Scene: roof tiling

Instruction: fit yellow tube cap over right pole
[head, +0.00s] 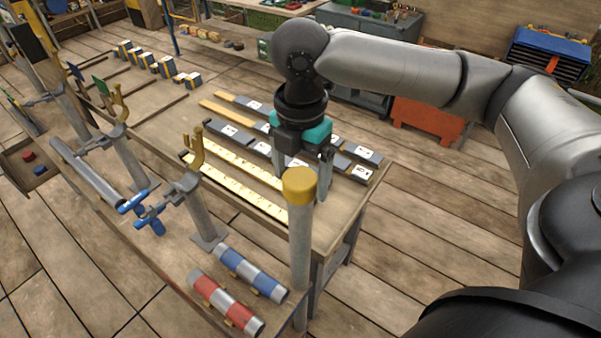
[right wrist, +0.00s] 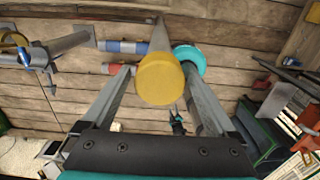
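The yellow tube cap (head: 298,187) sits on the top end of the upright grey right pole (head: 300,245) in the head view. It also shows in the right wrist view (right wrist: 160,79), with the pole (right wrist: 160,38) running away behind it. My right gripper (head: 301,178) points down at the cap, its fingers spread. My left gripper is not in view.
A shorter pole (head: 201,222) with a yellow hook (head: 194,154) stands to the left. A blue-banded tube (head: 250,273) and a red-banded tube (head: 225,302) lie near the front. Flat strips and dark blocks cover the workbench (head: 345,208) behind the pole.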

